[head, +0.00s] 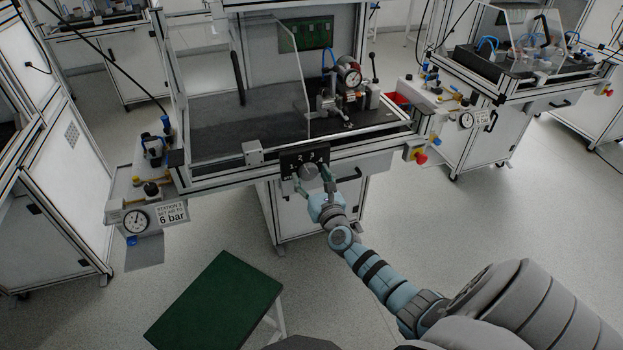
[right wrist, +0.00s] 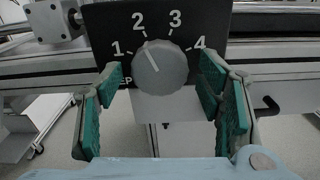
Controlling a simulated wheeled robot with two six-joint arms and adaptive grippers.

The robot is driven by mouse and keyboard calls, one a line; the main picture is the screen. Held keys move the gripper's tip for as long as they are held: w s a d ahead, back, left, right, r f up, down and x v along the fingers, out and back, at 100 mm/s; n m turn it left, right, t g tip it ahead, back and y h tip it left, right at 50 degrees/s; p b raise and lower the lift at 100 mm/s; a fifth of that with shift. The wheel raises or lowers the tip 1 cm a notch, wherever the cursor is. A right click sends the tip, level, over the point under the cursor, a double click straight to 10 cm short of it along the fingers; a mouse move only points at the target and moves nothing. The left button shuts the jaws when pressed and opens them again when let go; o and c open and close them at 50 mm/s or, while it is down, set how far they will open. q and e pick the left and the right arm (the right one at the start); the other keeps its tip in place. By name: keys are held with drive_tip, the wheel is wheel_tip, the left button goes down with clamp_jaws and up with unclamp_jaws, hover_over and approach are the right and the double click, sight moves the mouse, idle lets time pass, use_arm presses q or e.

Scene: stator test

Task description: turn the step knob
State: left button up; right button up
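The step knob (right wrist: 160,70) is a round grey dial on a black panel (right wrist: 104,27) marked 1 to 4. In the right wrist view its white line points up and left, close to the 2. In the head view the knob (head: 310,171) sits on the front edge of the middle station. My right gripper (head: 315,182) is just in front of it. In the wrist view the green-padded fingers (right wrist: 164,95) are spread, one on each side of the knob, with gaps; nothing is held. My left gripper is not in view.
The station bench (head: 210,140) has a clear guard and a fixture with a gauge (head: 351,78). A pressure gauge (head: 136,221) and a 6 bar sign (head: 171,214) are at left. A red-yellow button (head: 420,156) is at right. A green-topped stand (head: 215,305) is on the floor.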

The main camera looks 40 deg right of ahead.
drive_tip(key=c, duration=0.8)
drive_tip(key=shift+c, duration=0.2)
drive_tip(key=shift+m, duration=0.3)
drive_tip(key=m+b, duration=0.1)
drive_tip(key=m, duration=0.2)
drive_tip(key=shift+f+b, duration=0.1)
drive_tip(key=shift+b, duration=0.25)
drive_tip(key=m+b, duration=0.1)
drive_tip(key=m, duration=0.4)
drive_tip(key=shift+b, duration=0.35)
drive_tip(key=shift+m, duration=0.3)
drive_tip(key=o, duration=1.1)
drive_tip(key=shift+o, duration=0.2)
